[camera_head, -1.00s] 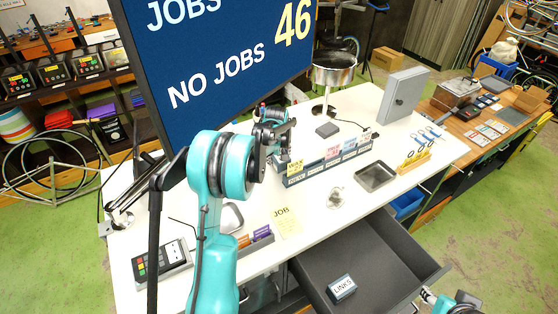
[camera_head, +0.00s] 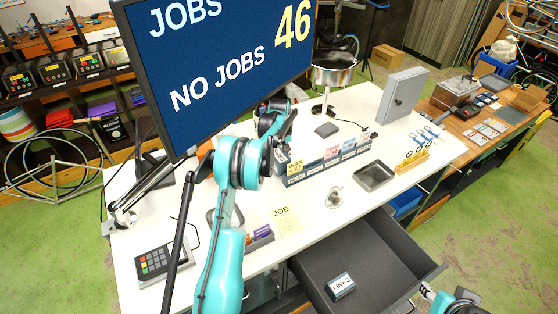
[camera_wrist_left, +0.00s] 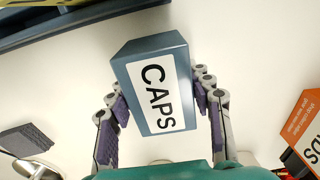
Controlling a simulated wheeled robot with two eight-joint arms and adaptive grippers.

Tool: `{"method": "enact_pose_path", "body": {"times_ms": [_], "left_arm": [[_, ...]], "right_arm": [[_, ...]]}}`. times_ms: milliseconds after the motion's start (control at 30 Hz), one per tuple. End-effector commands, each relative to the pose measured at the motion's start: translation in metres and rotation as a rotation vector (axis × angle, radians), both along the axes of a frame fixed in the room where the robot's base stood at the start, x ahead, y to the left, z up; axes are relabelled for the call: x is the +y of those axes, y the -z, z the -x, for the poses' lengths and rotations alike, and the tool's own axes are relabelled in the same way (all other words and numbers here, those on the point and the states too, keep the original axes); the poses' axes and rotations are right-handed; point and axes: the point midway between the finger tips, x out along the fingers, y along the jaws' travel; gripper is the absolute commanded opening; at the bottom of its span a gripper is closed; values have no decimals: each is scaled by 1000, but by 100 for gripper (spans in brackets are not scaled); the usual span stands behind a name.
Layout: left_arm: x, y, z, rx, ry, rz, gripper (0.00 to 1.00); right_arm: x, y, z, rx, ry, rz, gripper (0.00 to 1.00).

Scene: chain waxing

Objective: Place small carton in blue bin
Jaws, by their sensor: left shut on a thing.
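A small grey-blue carton (camera_wrist_left: 157,82) with a white CAPS label shows in the left wrist view. My left gripper (camera_wrist_left: 160,100) is shut on it, one finger at each side, above a pale surface. In the head view my left gripper (camera_head: 275,125) is over the back of the white bench, below the screen; the carton cannot be made out there. A blue bin (camera_head: 405,203) shows partly under the bench's right edge. Another blue container (camera_head: 490,68) stands at the far right. Only part of my right arm's end (camera_head: 460,300) shows at the bottom right; its fingers are unclear.
An open grey drawer (camera_head: 385,246) holds a LINKS carton (camera_head: 342,287). A row of labelled boxes (camera_head: 325,162) stands on the white bench (camera_head: 310,215). A metal tray (camera_head: 374,177), a pot (camera_head: 332,75) and a grey cabinet (camera_head: 404,95) are further right. The large screen (camera_head: 220,65) stands close behind.

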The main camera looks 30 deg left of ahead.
Motion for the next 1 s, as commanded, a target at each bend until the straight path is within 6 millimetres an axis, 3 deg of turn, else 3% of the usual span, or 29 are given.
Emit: {"method": "enact_pose_path", "body": {"times_ms": [100,133,200,633,1000], "left_arm": [[0,3,0,0,0,0,19],[0,3,0,0,0,0,56],[0,2,0,-1,0,-1,72],[0,-7,0,-1,0,0,72],[0,-83,0,-1,0,-1,72]], "right_arm": [[0,4,0,0,0,0,40],[0,3,0,0,0,0,40],[0,2,0,0,0,0,40],[0,0,0,0,0,0,40],[0,5,0,0,0,0,40]]}}
